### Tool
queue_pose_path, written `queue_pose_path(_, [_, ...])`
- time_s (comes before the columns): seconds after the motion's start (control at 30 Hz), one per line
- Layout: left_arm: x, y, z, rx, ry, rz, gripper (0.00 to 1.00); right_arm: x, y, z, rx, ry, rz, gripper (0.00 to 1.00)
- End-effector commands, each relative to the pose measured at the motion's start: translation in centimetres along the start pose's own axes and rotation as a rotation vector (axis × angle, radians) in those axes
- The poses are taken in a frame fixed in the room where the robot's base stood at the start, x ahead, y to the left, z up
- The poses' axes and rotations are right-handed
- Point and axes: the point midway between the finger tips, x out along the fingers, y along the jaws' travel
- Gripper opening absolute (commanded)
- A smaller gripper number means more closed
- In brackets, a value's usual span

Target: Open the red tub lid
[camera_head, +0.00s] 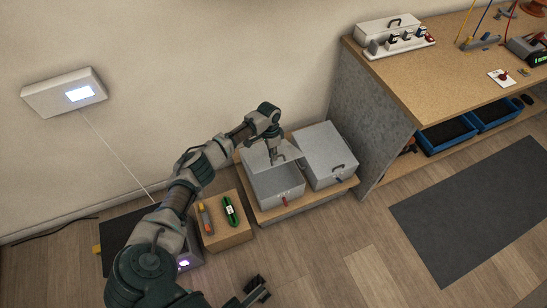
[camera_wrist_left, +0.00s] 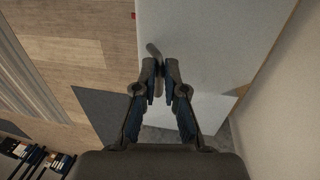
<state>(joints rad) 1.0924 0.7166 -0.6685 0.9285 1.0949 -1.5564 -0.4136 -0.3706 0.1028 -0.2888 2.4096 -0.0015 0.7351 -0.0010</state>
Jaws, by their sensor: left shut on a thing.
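The red tub (camera_head: 276,188) is a grey box with a red tag (camera_head: 284,201) on its front. My left gripper (camera_head: 278,158) is at the lid. In the left wrist view, my left gripper (camera_wrist_left: 161,72) is shut on the dark lid handle (camera_wrist_left: 154,52), with the pale lid panel (camera_wrist_left: 205,35) behind it. My right gripper (camera_head: 258,290) shows only in part at the bottom of the head view; its jaws are unclear.
A second grey tub (camera_head: 325,152) with a shut lid and a blue tag stands close on the right. A wooden box (camera_head: 226,238) with a green tool and an orange-grey tool is at the left. A workbench (camera_head: 440,70) is at the right. The wall is close behind.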

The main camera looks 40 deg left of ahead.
Motion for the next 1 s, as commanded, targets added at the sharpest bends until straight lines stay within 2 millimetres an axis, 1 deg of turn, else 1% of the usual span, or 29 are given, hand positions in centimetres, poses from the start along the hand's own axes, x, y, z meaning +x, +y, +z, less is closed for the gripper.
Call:
queue_pose_path(0.23, [0.1, -0.2, 0.0, -0.003, 0.002, -0.006, 0.00, 0.0, 0.1, 0.2, 0.000, -0.003, 0.001, 0.33])
queue_pose_path(0.27, [0.1, -0.2, 0.0, -0.003, 0.002, -0.006, 0.12, 0.0, 0.1, 0.2, 0.000, -0.003, 0.001, 0.33])
queue_pose_path(0.3, [0.1, -0.2, 0.0, -0.003, 0.001, -0.006, 0.22, 0.0, 0.1, 0.2, 0.000, -0.002, 0.001, 0.33])
queue_pose_path(0.33, [0.1, -0.2, 0.0, -0.003, 0.001, -0.006, 0.30, 0.0, 0.1, 0.2, 0.000, -0.002, 0.001, 0.33])
queue_pose_path(0.37, [0.1, -0.2, 0.0, -0.003, 0.001, -0.006, 0.35, 0.0, 0.1, 0.2, 0.000, -0.002, 0.001, 0.33])
queue_pose_path(0.63, [-0.1, -0.1, 0.0, -0.002, 0.001, -0.005, 0.35, 0.0, 0.1, 0.2, 0.001, -0.003, 0.001, 0.33])
queue_pose_path(0.73, [-0.7, -0.1, 0.0, -0.002, 0.002, -0.005, 0.35, -0.1, 0.1, -0.1, 0.002, 0.000, 0.002, 0.33])
queue_pose_path(0.87, [-2.8, -0.1, -0.1, -0.001, 0.003, -0.006, 0.35, -0.1, 0.1, -0.1, 0.002, 0.000, 0.002, 0.33])
queue_pose_path(1.0, [-6.0, -0.2, -0.1, -0.001, 0.004, -0.006, 0.35, -0.1, 0.1, -0.1, 0.001, 0.001, 0.001, 0.33])
